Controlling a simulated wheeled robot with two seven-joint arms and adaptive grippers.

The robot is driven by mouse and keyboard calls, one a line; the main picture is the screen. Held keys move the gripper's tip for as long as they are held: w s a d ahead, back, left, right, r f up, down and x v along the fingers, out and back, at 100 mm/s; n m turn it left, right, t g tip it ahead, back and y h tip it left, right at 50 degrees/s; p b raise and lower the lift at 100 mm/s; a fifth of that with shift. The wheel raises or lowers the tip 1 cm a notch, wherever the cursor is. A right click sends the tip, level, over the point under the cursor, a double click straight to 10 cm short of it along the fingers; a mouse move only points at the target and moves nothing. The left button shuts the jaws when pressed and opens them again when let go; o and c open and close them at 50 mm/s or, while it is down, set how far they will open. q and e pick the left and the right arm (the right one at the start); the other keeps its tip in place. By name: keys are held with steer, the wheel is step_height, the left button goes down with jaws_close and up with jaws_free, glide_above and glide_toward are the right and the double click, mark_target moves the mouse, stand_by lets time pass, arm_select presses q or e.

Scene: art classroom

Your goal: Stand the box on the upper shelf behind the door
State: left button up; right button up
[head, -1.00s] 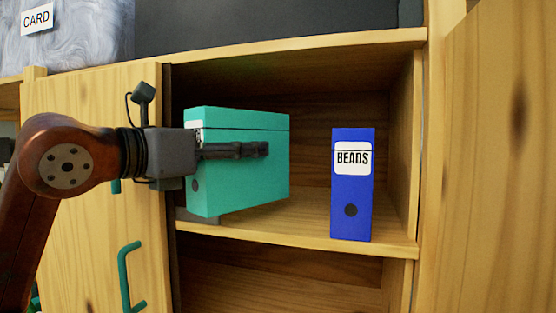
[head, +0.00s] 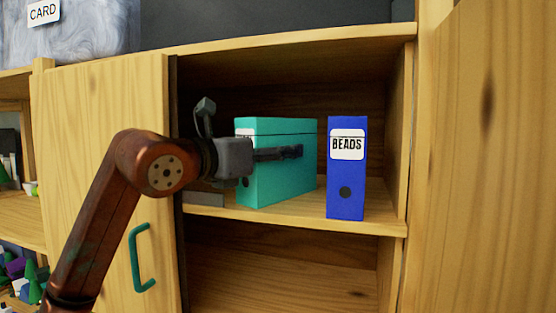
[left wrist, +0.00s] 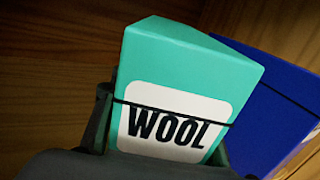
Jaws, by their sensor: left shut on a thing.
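A teal box (head: 278,168) is inside the cabinet at the upper shelf (head: 290,218), left of a blue box. Its label reads WOOL in the left wrist view (left wrist: 168,122). My left gripper (head: 297,152) is shut on the teal box, with a finger along its near side. The box looks upright and turned at an angle to the shelf front. I cannot tell whether its base touches the shelf. The wooden door (head: 110,180) with a green handle (head: 138,258) is at the left of the opening. My right gripper is not in view.
The blue box labelled BEADS (head: 346,190) stands upright close to the right of the teal box and also shows in the left wrist view (left wrist: 265,120). A grey item (head: 203,199) lies on the shelf at the left. The lower compartment (head: 290,275) looks empty.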

arm_select(q)
steer(key=shift+w, duration=0.2)
steer(key=o, duration=1.2)
steer(key=shift+s, duration=0.25)
steer(key=shift+c, duration=0.2)
steer(key=o, duration=0.3)
steer(key=shift+s+r, duration=0.15)
steer(key=shift+w, duration=0.25)
steer(key=shift+s+a, duration=0.1)
steer(key=shift+s, duration=0.05)
steer(key=b+v, duration=0.3)
steer(key=v, duration=0.7)
steer(key=shift+s+a+b, duration=0.1)
steer(key=shift+a+b, duration=0.05)
steer(key=shift+b, duration=0.25)
steer(key=shift+v, duration=0.75)
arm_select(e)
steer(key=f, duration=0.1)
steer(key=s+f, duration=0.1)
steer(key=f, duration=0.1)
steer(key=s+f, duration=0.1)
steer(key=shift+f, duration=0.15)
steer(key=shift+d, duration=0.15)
